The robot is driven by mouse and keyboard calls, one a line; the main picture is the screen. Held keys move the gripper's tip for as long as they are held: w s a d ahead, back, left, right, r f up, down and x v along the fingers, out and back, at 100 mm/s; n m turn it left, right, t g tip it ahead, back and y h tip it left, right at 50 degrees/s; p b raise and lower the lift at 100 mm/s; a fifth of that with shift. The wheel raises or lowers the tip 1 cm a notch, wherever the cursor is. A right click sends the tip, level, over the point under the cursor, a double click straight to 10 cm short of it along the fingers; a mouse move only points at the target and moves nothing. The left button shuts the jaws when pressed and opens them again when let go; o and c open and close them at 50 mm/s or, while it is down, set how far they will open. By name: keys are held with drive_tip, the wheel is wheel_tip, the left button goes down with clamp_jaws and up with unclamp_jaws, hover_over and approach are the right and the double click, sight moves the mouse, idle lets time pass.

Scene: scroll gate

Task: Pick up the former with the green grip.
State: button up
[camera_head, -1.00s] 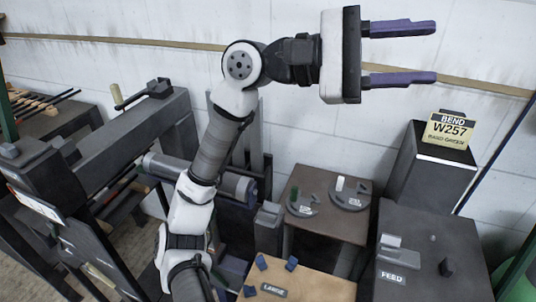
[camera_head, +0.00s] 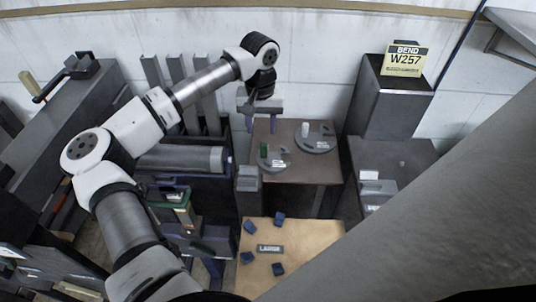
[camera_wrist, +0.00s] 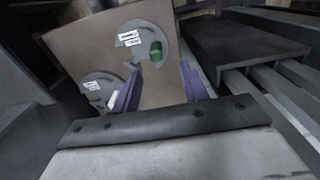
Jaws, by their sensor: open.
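The former with the green grip (camera_head: 264,150) lies on the brown table, a grey round plate with a cut-out, a white label and an upright green grip. In the wrist view its green grip (camera_wrist: 156,50) shows beyond the fingertips, toward the right finger's side. A larger former with a white grip (camera_head: 306,130) lies to its right on the same table; it also shows in the wrist view (camera_wrist: 97,82), partly behind the left finger. My gripper (camera_head: 261,124) is open and empty, fingers pointing down, above the table's back left part. It appears apart from both formers.
The brown table (camera_head: 325,168) has a bare front right part. A tan board labelled LARGE (camera_head: 300,240) with several blue blocks is in front. A dark pillar with the BEND W257 sign (camera_head: 404,62) stands at right. A grey roller (camera_head: 180,159) is at left.

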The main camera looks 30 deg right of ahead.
sight(264, 145)
wheel_tip(264, 145, down, 3)
drive_tip(key=shift+r, duration=0.1)
drive_tip(key=f+p, duration=0.1)
drive_tip(key=f, duration=0.1)
drive_tip(key=s+f+p, duration=0.1)
drive_tip(key=f+p, duration=0.1)
drive_tip(key=shift+d+f, duration=0.1)
drive_tip(key=shift+f, duration=0.1)
drive_tip(key=shift+w+f, duration=0.1)
drive_tip(key=shift+f, duration=0.45)
clamp_jaws()
drive_tip(key=shift+r, duration=0.1)
